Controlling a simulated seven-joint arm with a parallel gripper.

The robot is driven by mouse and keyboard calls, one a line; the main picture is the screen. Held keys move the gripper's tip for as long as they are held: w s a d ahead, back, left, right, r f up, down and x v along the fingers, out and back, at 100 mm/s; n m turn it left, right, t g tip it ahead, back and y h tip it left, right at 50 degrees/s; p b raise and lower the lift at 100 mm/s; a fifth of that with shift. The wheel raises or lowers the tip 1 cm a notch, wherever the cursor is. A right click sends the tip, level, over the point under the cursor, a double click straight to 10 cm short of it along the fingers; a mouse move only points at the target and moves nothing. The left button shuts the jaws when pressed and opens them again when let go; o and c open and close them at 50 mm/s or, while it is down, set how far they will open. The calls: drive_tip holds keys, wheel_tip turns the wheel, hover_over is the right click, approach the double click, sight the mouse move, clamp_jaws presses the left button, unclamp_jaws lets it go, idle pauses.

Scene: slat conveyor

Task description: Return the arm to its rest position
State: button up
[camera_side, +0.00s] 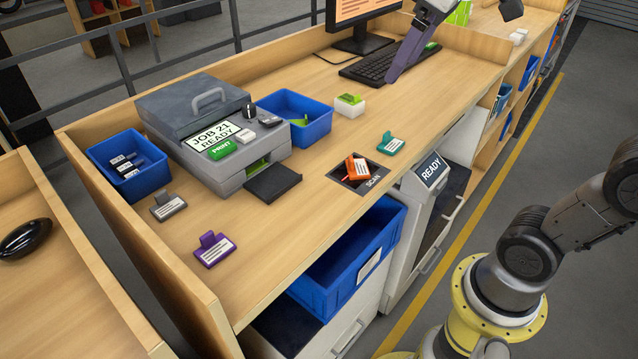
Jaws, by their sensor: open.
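My gripper (452,48) shows only in part at the top edge, in front of the keyboard end of the bench. A long grey-purple finger slants down over the keyboard, and a dark tip shows farther right. The fingers are wide apart with nothing between them, and the gripper's body is cut off by the frame. My arm rises from its yellow base at the lower right and leaves the picture at the right edge.
The wooden bench (318,85) holds a label printer (215,130), blue bins (293,118), a keyboard (365,68) and several coloured tags. An orange tag (357,168) lies on the scan pad (345,180). A blue tote (350,265) sits below the front edge.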

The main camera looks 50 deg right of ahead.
drive_tip(key=s+a+f+m+t, duration=0.1)
drive_tip(key=s+a+f, duration=0.1)
drive_tip(key=s+f, duration=0.9)
drive_tip(key=shift+a+f, duration=0.3)
drive_tip(key=shift+f, duration=0.65)
